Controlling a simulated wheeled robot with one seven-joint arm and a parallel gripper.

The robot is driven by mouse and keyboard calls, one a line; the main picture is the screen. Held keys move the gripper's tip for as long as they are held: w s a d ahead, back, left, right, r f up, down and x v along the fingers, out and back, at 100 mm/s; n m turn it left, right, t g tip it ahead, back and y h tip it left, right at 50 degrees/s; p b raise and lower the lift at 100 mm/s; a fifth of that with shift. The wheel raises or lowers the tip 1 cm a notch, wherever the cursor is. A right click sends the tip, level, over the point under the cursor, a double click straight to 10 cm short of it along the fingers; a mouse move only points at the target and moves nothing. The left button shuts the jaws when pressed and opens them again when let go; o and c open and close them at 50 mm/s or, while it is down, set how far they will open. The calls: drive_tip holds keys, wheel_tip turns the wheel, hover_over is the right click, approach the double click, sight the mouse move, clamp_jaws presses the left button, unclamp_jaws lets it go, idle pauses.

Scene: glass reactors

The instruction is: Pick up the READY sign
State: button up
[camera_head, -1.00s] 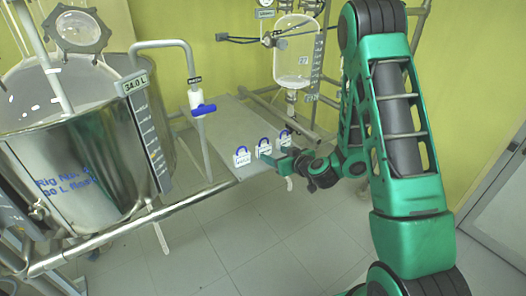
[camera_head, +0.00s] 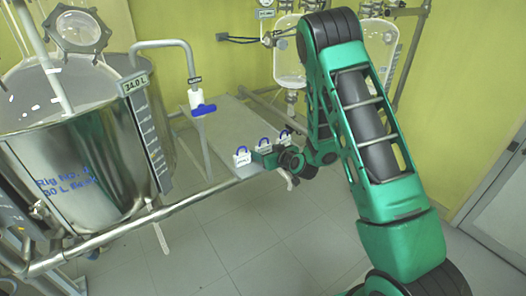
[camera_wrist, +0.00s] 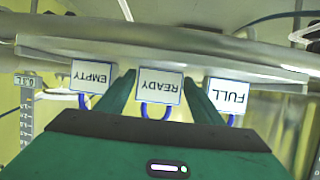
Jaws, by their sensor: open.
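The READY sign (camera_wrist: 159,86) is a white card with a blue loop handle. In the wrist view it appears upside down, between the two green fingers of my gripper (camera_wrist: 160,88). The fingers are open, with space on both sides of the card. The EMPTY sign (camera_wrist: 91,76) is left of the fingers and the FULL sign (camera_wrist: 229,94) is right of them. In the head view my gripper (camera_head: 262,152) is at the row of signs, and the READY sign (camera_head: 264,143) is the middle one, its lower part covered by my gripper.
The signs are at the front edge of a grey shelf (camera_head: 222,130). Glass vessels (camera_head: 290,65) hang behind. The tiled floor in front is clear.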

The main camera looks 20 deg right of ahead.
drive_tip(key=c, duration=0.8)
